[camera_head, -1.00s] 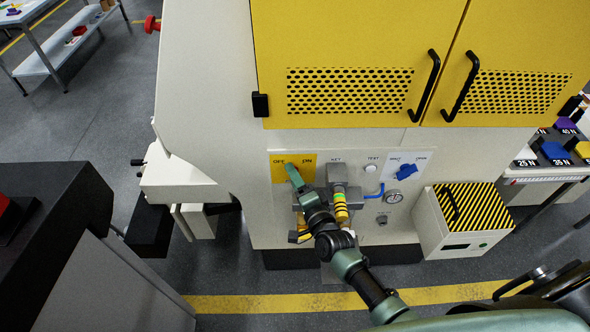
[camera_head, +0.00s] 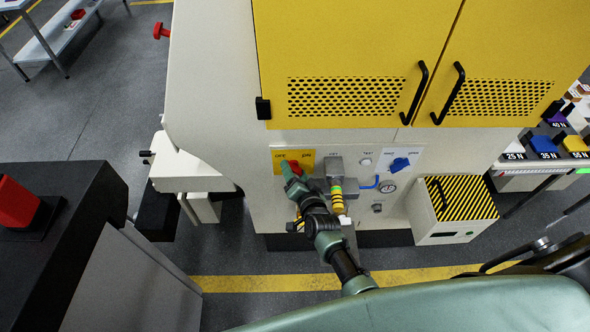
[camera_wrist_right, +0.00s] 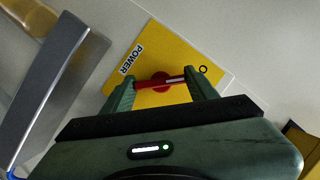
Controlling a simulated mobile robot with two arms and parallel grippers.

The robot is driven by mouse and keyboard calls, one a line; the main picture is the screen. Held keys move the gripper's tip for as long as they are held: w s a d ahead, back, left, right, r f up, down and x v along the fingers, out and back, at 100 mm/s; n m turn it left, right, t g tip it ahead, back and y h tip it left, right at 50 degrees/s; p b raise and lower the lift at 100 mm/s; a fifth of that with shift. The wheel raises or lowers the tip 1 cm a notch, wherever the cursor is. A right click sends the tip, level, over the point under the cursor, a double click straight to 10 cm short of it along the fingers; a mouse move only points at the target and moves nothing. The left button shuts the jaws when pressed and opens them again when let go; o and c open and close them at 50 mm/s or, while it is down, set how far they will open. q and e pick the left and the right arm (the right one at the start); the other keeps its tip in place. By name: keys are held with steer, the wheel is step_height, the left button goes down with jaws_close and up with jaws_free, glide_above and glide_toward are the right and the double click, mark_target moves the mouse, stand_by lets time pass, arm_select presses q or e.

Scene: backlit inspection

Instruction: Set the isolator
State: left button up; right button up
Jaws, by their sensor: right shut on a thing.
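The isolator is a red rotary handle (camera_head: 295,167) on a yellow plate (camera_head: 279,167) marked OFF at left and ON at right. In the right wrist view the red handle (camera_wrist_right: 160,82) lies across the gap between my fingers, with a white line toward its right end, near the O mark. The yellow plate (camera_wrist_right: 150,57) there reads POWER. My right gripper (camera_head: 290,172) is shut on the handle and hides part of it in the head view. I cannot tell from the head view which mark the handle points to. My left gripper is not in view.
A grey lever unit with a yellow-banded part (camera_head: 337,195) stands just right of the gripper. A blue knob (camera_head: 400,164) and gauge (camera_head: 388,186) are further right. A striped box (camera_head: 461,200) juts out at right. Yellow doors (camera_head: 350,50) are above.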

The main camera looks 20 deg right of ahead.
steer(key=shift+f, duration=0.1)
steer(key=o, duration=1.4)
steer(key=shift+c, duration=0.2)
steer(key=v, duration=0.8)
steer(key=shift+b, duration=0.4)
